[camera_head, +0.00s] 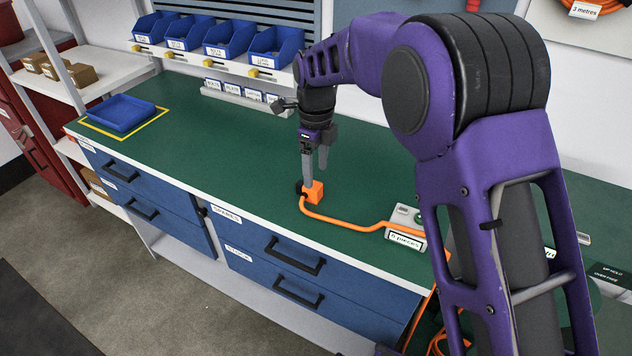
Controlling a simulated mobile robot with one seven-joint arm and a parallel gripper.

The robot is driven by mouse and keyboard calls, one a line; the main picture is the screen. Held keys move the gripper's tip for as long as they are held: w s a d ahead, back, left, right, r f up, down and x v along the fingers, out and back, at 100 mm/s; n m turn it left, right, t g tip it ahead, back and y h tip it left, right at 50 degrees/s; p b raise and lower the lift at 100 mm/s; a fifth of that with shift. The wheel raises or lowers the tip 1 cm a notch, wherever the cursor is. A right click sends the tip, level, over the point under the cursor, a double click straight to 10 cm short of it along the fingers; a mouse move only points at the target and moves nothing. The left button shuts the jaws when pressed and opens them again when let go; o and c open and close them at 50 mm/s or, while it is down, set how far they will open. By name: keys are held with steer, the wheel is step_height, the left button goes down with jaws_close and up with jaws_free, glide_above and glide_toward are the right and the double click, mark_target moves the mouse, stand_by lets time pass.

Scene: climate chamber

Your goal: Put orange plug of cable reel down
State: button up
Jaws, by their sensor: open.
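The orange plug (315,191) of the cable reel is a small orange block with a dark end on its left. It sits on the green worktop near the front edge. Its orange cable (345,227) runs right along the worktop and drops over the front edge near my arm. My gripper (315,176) points down directly above the plug, with its fingers open and the tips close to the plug's top. Whether a fingertip touches the plug I cannot tell. The reel itself is mostly hidden at the lower right behind my arm.
A blue tray (122,113) sits inside a yellow outline at the worktop's left end. Blue bins (228,40) line the shelf behind. The worktop (215,145) between tray and plug is clear.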

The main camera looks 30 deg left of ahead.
mark_target(316, 186)
step_height(316, 186, up, 6)
steer(key=shift+f, duration=0.25)
stand_by(0.4)
